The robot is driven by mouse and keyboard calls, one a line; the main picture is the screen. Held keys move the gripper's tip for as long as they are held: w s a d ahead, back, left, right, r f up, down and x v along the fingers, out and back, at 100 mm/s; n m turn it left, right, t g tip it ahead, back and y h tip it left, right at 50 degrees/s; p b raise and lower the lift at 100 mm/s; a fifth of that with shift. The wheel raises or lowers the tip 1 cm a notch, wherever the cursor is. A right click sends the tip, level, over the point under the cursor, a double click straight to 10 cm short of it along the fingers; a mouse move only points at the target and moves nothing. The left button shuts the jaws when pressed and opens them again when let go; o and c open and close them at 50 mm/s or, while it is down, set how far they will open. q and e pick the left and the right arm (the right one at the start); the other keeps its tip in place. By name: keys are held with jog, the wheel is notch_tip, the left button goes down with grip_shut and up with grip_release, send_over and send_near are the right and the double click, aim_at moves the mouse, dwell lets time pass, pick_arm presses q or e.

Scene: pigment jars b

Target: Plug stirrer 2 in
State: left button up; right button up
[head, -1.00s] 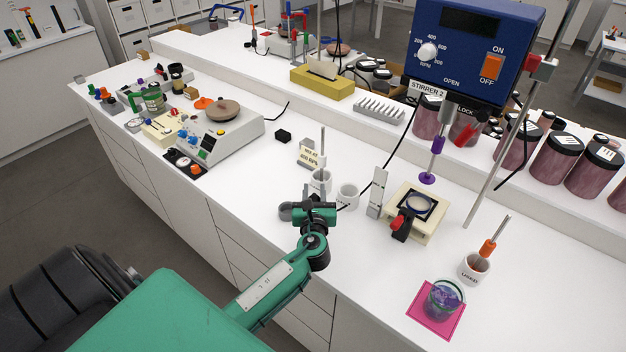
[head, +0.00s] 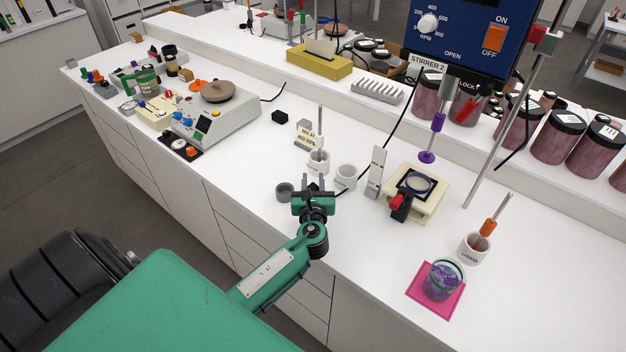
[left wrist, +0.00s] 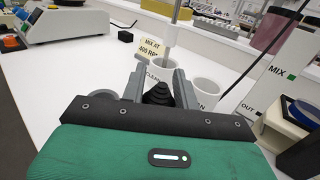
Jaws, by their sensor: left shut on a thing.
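Stirrer 2 (head: 455,38) is a blue control box with a dial and an orange ON/OFF switch, at the upper right of the head view. My left gripper (head: 316,182) is low over the bench's front part, by the cups. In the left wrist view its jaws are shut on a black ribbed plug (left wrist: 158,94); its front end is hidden. No socket can be made out clearly. My right gripper is out of view.
White cups (head: 346,178) and a grey ring-shaped piece (head: 285,192) stand close to my left gripper. A white MIX/OUT post (head: 376,172) and a cream stand (head: 432,204) are to the right. A small black block (head: 280,117) lies farther back.

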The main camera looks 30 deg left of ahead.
pick_arm(q)
jog(key=shift+f+b, duration=0.65)
jog(key=shift+f, duration=0.55)
jog(key=shift+p, duration=0.35)
dwell(1.0)
jog(key=shift+f+b, duration=0.95)
jog(key=shift+f, duration=0.4)
jog(key=o, duration=1.1)
jog(key=shift+c, duration=0.2)
